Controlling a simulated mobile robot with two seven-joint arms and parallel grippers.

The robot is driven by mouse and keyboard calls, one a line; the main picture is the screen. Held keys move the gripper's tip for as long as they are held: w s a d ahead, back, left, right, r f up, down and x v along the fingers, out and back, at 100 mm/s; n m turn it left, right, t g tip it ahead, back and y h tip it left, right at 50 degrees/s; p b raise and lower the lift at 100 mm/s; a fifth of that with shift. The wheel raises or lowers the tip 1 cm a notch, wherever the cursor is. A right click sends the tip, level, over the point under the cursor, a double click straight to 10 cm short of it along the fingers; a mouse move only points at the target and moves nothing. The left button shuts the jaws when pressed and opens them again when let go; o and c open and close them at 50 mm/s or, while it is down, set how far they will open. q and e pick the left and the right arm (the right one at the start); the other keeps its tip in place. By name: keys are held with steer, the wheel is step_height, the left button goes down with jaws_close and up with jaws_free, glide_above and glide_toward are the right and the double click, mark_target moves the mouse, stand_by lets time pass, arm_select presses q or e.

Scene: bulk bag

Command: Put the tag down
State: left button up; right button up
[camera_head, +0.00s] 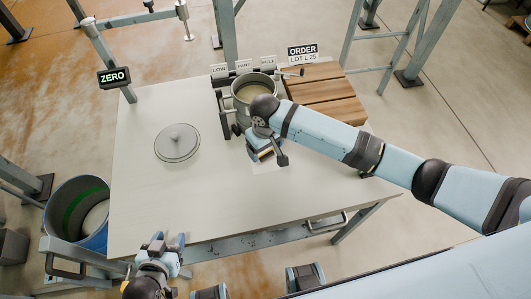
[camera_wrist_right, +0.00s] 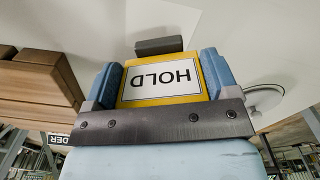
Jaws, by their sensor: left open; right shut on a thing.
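The tag is a yellow plate with a white label reading HOLD (camera_wrist_right: 163,82), upside down in the right wrist view. My right gripper (camera_wrist_right: 165,78) is shut on it, with a blue finger on each side. In the head view my right gripper (camera_head: 268,152) is over the table (camera_head: 220,205), just in front of the metal pot (camera_head: 247,92). The tag is mostly hidden there by the gripper. A pale patch lies on the table below it; I cannot tell whether the tag touches the table. My left gripper (camera_head: 165,244) is open and empty at the table's front left edge.
A round metal lid (camera_head: 177,142) lies on the table left of the pot. A wooden slatted stack (camera_head: 325,95) stands at the back right with an ORDER sign (camera_head: 302,53) behind. A ZERO display (camera_head: 113,76) is at the left. A blue drum (camera_head: 78,210) stands left of the table. The front middle is clear.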

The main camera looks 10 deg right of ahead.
mark_target(266, 153)
steer(key=shift+f, duration=2)
steer(key=o, duration=0.8)
steer(key=shift+f, duration=0.1)
arm_select(q)
steer(key=shift+r, duration=0.1)
arm_select(e)
step_height(266, 153, up, 12)
steer(key=shift+r, duration=0.15)
